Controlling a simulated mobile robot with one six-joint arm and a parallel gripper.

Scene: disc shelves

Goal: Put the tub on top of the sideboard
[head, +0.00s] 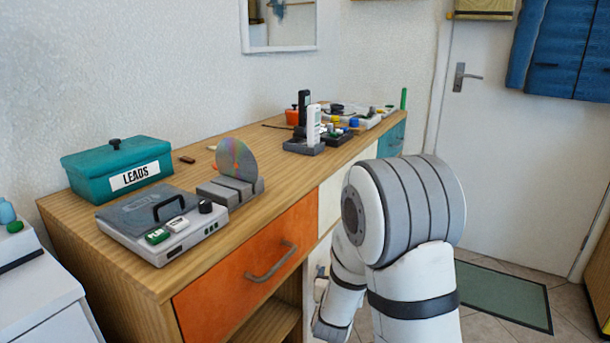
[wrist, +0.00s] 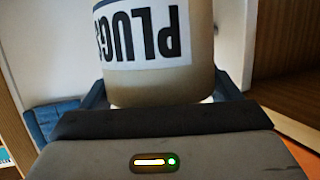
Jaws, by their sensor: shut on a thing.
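The tub (wrist: 150,85) is a beige rounded container with a white label reading PLUGS, upside down in the wrist view. My gripper (wrist: 160,98) is shut on it, one finger on each side. The tub's far end is out of frame. In the head view my arm shows at the sideboard's front, but I cannot make out the tub or the gripper's fingers there. The sideboard (head: 300,167) has a wooden top, an orange drawer (head: 245,275) and an open shelf below.
On the top stand a teal LEADS box (head: 118,167), a grey disc player (head: 160,222), a disc in a grey stand (head: 236,165), and handsets in a dock (head: 304,146). Small items crowd the far end. Bare wood shows between the disc stand and dock.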

